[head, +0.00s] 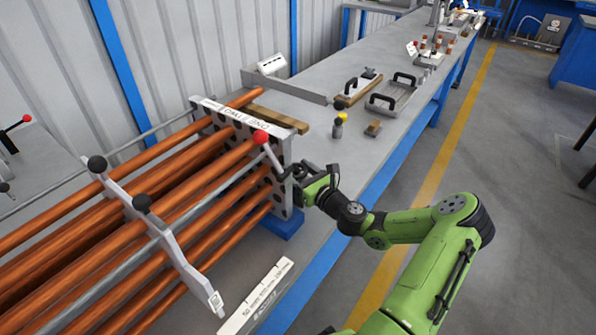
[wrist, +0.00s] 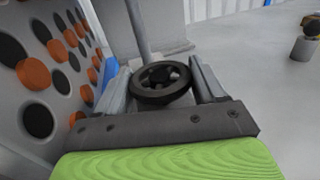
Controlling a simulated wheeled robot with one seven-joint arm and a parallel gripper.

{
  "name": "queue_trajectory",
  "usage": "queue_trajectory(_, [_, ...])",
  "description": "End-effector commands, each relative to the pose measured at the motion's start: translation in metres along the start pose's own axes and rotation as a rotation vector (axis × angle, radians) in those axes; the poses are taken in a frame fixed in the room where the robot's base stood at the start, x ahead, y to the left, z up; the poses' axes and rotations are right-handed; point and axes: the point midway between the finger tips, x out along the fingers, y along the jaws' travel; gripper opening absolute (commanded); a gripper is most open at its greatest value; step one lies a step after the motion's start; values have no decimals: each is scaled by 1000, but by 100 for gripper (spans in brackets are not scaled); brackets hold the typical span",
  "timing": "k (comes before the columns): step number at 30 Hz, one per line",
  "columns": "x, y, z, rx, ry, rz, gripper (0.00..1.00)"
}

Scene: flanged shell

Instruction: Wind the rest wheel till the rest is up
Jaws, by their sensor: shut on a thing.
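My gripper (head: 300,183) is at the right end of the tube bundle, beside the perforated end plate (head: 285,150). In the wrist view a dark spoked handwheel (wrist: 162,82) sits between the two grey fingers of my gripper (wrist: 160,90), which are shut on its rim. A grey rod (wrist: 138,30) runs behind the wheel. In the head view the wheel is mostly hidden by my gripper. A blue block (head: 283,224) stands under the end plate; I cannot tell whether it is the rest or how high the rest is.
Copper tubes (head: 130,215) run left from the plate. A lever with a red knob (head: 261,137) stands close to my gripper. A crossbar with black knobs (head: 165,235) spans the tubes. Wooden blocks, small parts and a handled tray (head: 390,98) lie along the bench behind.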

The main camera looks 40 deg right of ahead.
Motion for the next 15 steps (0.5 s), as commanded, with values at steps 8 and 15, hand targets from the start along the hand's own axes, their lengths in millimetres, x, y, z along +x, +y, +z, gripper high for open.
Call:
queue_trajectory(8, [0, 0, 0, 0, 0, 0, 95])
queue_trajectory(15, [-1, 0, 0, 0, 1, 0, 95])
